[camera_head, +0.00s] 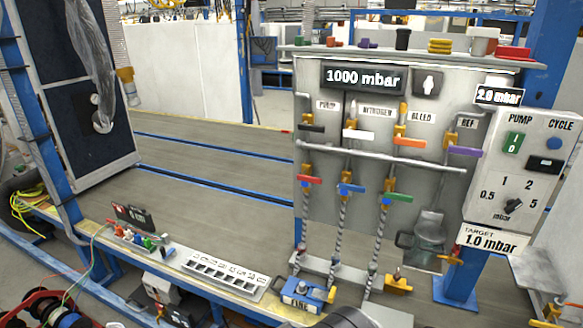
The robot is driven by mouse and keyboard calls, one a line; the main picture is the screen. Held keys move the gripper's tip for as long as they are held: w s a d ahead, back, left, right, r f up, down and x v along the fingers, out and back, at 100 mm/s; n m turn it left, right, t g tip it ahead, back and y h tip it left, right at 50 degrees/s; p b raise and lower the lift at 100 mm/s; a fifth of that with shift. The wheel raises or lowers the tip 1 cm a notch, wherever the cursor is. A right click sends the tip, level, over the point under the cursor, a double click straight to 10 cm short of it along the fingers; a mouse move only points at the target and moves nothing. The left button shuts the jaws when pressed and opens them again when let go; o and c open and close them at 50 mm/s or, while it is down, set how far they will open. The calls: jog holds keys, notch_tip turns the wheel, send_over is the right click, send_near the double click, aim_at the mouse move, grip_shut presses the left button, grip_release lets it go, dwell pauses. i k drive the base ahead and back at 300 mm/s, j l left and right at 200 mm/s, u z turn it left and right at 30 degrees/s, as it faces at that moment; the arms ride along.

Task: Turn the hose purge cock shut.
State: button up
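A grey charging panel (318,225) stands at the right. Its upper valves have a black handle (312,128) under PUMP, a white one (358,135) under NITROGEN, an orange one (409,142) under BLEED and a purple one (464,151) under REF. Below the pipe, red (309,179), blue (351,189) and green (398,197) handles sit above three hoses. No label reading purge is legible, so I cannot tell which cock is the hose purge cock. A dark rounded part, likely my arm, shows at the bottom edge. My gripper's fingers are not in view.
A control box (525,165) with a dial is at the right, above a 1.0 mbar target sign (490,241). A blue and yellow device (306,292) sits below the hoses. A white slotted tray (225,274) lies on the front ledge. The conveyor surface (215,200) is mostly clear.

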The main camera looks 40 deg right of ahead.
aim_at(396, 277)
jog(key=z, duration=1.9)
